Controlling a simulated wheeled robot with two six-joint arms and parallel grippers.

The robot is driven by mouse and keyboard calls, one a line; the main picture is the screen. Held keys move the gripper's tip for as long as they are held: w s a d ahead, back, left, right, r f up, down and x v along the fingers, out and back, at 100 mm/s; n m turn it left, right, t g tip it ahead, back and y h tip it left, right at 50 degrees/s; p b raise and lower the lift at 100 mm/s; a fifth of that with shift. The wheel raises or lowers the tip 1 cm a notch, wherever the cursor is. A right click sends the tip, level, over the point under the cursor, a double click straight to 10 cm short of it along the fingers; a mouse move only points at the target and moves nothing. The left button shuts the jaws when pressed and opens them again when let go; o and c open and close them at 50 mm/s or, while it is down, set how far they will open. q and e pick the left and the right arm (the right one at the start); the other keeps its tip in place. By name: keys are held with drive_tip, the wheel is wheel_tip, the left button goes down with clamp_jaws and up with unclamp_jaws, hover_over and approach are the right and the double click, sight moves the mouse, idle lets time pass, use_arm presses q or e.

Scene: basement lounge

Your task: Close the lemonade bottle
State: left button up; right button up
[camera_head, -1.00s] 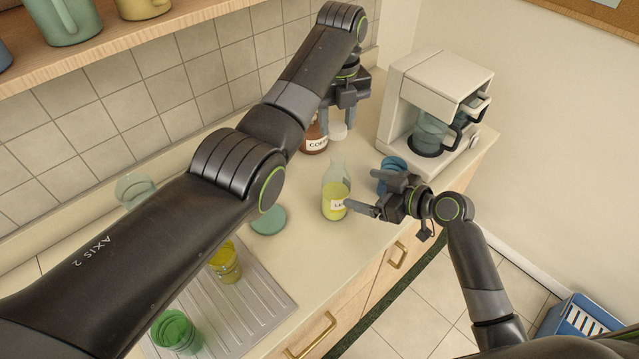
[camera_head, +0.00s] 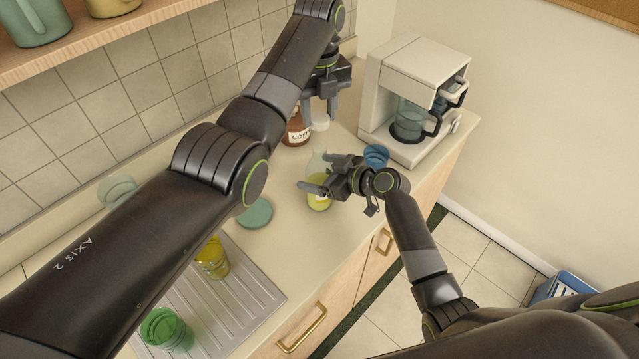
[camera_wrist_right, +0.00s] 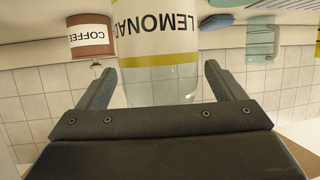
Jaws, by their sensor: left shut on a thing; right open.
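In the right wrist view the bottle (camera_wrist_right: 160,50) appears upside down between the fingers. No cap shows on its top in the head view, where my right gripper partly hides it. My right gripper (camera_head: 318,173) is open, with its fingers on either side of the bottle and a gap beside the glass. My left gripper (camera_head: 320,110) is shut on a white cap (camera_head: 321,124), held beyond the bottle beside the coffee jar.
The brown coffee jar (camera_head: 297,133) stands behind the bottle. A blue cup (camera_head: 376,155) and a white coffee maker (camera_head: 395,75) are to the right. A teal disc (camera_head: 254,213), yellow glass (camera_head: 212,260) and green glass (camera_head: 165,328) are to the left, by the ribbed drainboard (camera_head: 235,310).

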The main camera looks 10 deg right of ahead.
drive_tip(key=shift+x, duration=0.95)
drive_tip(key=c, duration=1.5)
use_arm(q)
hover_over(319, 148)
drive_tip(key=shift+f, duration=2.5)
use_arm(e)
drive_tip(key=shift+o, duration=0.2)
